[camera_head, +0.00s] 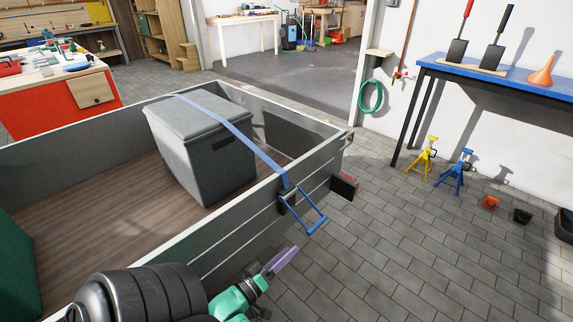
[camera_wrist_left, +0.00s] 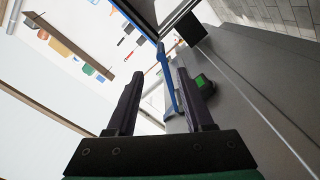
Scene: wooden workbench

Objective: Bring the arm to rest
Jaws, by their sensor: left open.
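My left gripper (camera_head: 284,258) is at the bottom middle of the head view, outside the grey trailer's side wall and just below the blue ratchet handle (camera_head: 305,212). In the left wrist view the two dark fingers of my left gripper (camera_wrist_left: 155,75) stand apart. The blue handle (camera_wrist_left: 167,78) shows between them, close to the right finger; whether it touches that finger I cannot tell. The handle sticks out from the trailer wall at the end of a blue strap (camera_head: 226,126). The strap runs over a grey lidded box (camera_head: 200,155). My right gripper is not in view.
The grey trailer (camera_head: 240,236) fills the middle and left, with a wooden bed. A blue-topped workbench (camera_head: 510,88) stands at the right by the wall. Yellow (camera_head: 424,158) and blue (camera_head: 456,172) stands are on the floor. The tiled floor right of the trailer is mostly clear.

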